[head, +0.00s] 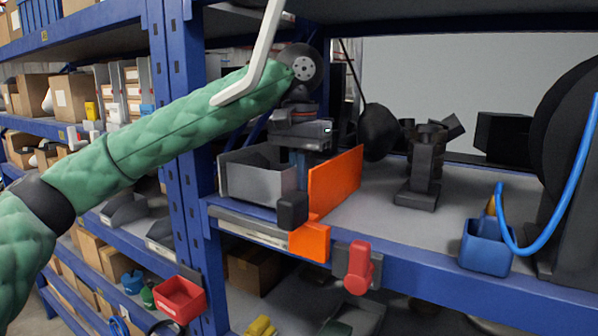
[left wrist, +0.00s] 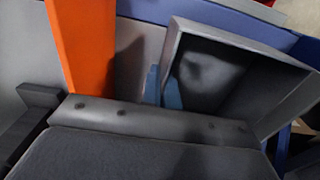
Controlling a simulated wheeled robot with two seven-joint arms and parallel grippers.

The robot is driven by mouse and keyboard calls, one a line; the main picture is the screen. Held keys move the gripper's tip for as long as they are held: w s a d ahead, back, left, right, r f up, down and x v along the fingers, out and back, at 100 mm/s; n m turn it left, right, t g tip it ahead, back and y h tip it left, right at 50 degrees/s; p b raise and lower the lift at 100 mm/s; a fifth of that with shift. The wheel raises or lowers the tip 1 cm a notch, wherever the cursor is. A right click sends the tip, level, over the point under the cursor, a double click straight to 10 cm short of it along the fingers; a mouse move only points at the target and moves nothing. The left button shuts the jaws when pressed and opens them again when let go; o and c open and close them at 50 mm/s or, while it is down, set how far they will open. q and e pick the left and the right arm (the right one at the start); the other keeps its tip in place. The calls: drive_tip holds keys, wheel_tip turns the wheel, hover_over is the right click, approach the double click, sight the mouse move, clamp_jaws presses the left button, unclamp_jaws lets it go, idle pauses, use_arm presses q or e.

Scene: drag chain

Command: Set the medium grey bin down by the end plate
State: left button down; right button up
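The medium grey bin (head: 256,182) is an open box at the left end of the shelf top, near its front edge. The end plate (head: 336,182) is the upright orange panel just right of it, with a small gap between. My left gripper (head: 301,170) reaches down at the bin's right side. In the left wrist view, its blue fingertips (left wrist: 163,93) lie close together on both sides of the wall of the bin (left wrist: 205,75), with the orange plate (left wrist: 84,45) to the left. I cannot tell whether the bin's underside touches the shelf. My right gripper is out of view.
A blue upright post (head: 187,120) stands left of the bin. A black lamp-like shape (head: 379,132) hangs right of the gripper. A dark stand (head: 424,170) and a blue cup (head: 486,246) are farther right. The shelf top (head: 370,200) between plate and stand is clear.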

use_arm(q)
drive_tip(key=shift+f, duration=0.55)
idle(0.4)
drive_tip(key=c, duration=1.6)
unclamp_jaws()
